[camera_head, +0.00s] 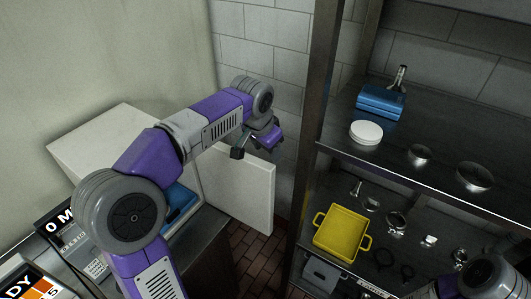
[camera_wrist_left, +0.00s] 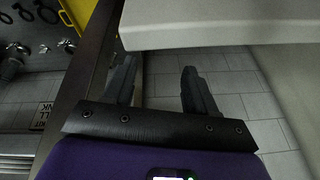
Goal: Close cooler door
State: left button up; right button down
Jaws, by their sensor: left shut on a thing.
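The white cooler (camera_head: 100,145) stands on the counter at the left, partly hidden behind my left arm. Its white door (camera_head: 245,190) stands open, sticking out to the right of the cooler. My left gripper (camera_head: 253,148) is at the upper edge of the door. In the left wrist view a pale panel, which looks like the door (camera_wrist_left: 220,25), lies just beyond the fingertips of the left gripper (camera_wrist_left: 160,75). My right gripper is not visible.
A metal shelf (camera_head: 450,185) at the right holds blue boxes (camera_head: 381,101), white plates (camera_head: 366,132) and bowls. A blue item (camera_head: 180,200) shows by the cooler. Brick floor (camera_head: 255,250) lies clear between counter and shelf.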

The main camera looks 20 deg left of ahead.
pick_arm(q)
jog(key=s+f+g, duration=0.1)
jog(key=f+g, duration=0.1)
jog(key=f, duration=0.4)
jog(key=s+d+f+g, duration=0.1)
jog(key=s+f, duration=0.1)
jog(key=f, duration=0.5)
jog(key=shift+s+f+m+g, duration=0.25)
jog(key=shift+f+m+g, duration=0.05)
jog(key=shift+m+g, duration=0.1)
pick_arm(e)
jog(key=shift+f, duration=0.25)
pick_arm(q)
jog(key=w+a+r+t, duration=0.3)
jog(key=w+r, duration=0.5)
jog(key=r, duration=0.4)
jog(key=w+d+p+v, duration=0.1)
jog(key=p+v, duration=0.7)
jog(key=v, duration=0.1)
jog(key=shift+n, duration=0.4)
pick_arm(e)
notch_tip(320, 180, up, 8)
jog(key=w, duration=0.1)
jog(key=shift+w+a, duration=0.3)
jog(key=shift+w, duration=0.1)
pick_arm(q)
jog(key=shift+d, duration=0.15)
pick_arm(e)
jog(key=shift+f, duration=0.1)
